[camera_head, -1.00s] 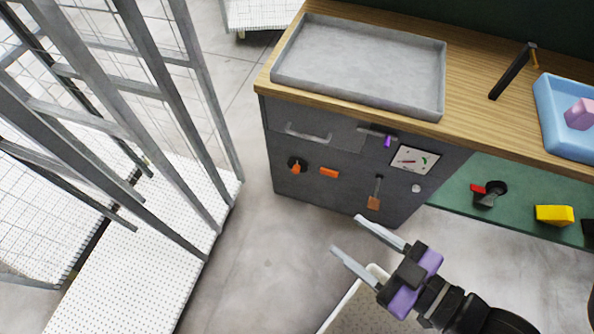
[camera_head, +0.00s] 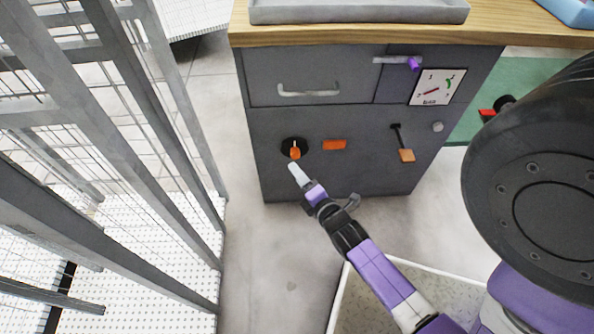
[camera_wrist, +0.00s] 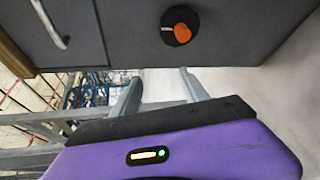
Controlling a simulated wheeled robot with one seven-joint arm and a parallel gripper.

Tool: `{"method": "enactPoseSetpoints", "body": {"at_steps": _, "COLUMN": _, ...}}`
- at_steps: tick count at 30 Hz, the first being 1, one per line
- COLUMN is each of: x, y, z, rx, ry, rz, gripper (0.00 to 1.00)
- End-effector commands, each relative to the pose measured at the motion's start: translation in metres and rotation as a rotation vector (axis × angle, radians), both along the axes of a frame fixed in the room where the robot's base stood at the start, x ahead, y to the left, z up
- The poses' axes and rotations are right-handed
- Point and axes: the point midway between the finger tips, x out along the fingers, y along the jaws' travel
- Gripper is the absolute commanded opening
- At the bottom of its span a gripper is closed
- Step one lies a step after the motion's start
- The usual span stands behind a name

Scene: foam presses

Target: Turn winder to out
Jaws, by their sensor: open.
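The winder seems to be the orange-handled rotary knob (camera_head: 295,153) on a black disc, on the front of the dark grey cabinet; no label on it is readable. In the head view its orange handle hangs down, with a small pale mark above. In the wrist view the knob (camera_wrist: 177,32) is ahead, beyond the fingers. My gripper (camera_head: 298,172) is just below and in front of the knob in the head view. In the wrist view my gripper (camera_wrist: 160,85) has its two grey fingers apart, with nothing between them.
An orange block (camera_head: 334,145) is right of the knob. A drawer handle (camera_head: 309,91), a purple-ended lever (camera_head: 414,63), a gauge (camera_head: 437,87) and an orange-ended lever (camera_head: 406,155) are on the same front. Metal racks (camera_head: 130,130) stand left. A pale bin (camera_head: 342,296) is below my arm.

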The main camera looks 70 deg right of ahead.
Motion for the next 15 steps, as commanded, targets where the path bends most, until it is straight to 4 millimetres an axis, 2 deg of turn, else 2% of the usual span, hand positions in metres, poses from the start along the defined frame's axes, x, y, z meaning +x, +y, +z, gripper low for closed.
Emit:
{"method": "enactPoseSetpoints", "body": {"at_steps": 1, "x": 0.001, "y": -0.018, "z": -0.027, "rx": -0.046, "ry": 0.036, "rz": -0.019, "gripper": 0.52}}
{"method": "enactPoseSetpoints", "body": {"at_steps": 4, "x": 0.001, "y": -0.043, "z": -0.046, "rx": -0.121, "ry": 0.108, "rz": -0.039, "gripper": 0.52}}
{"method": "enactPoseSetpoints", "body": {"at_steps": 6, "x": 0.001, "y": -0.055, "z": -0.054, "rx": -0.158, "ry": 0.145, "rz": -0.047, "gripper": 0.52}}
{"method": "enactPoseSetpoints", "body": {"at_steps": 11, "x": 0.003, "y": -0.069, "z": -0.062, "rx": -0.196, "ry": 0.187, "rz": -0.056, "gripper": 0.52}}
{"method": "enactPoseSetpoints", "body": {"at_steps": 15, "x": 0.013, "y": -0.081, "z": -0.065, "rx": -0.2, "ry": 0.189, "rz": -0.055, "gripper": 0.52}}
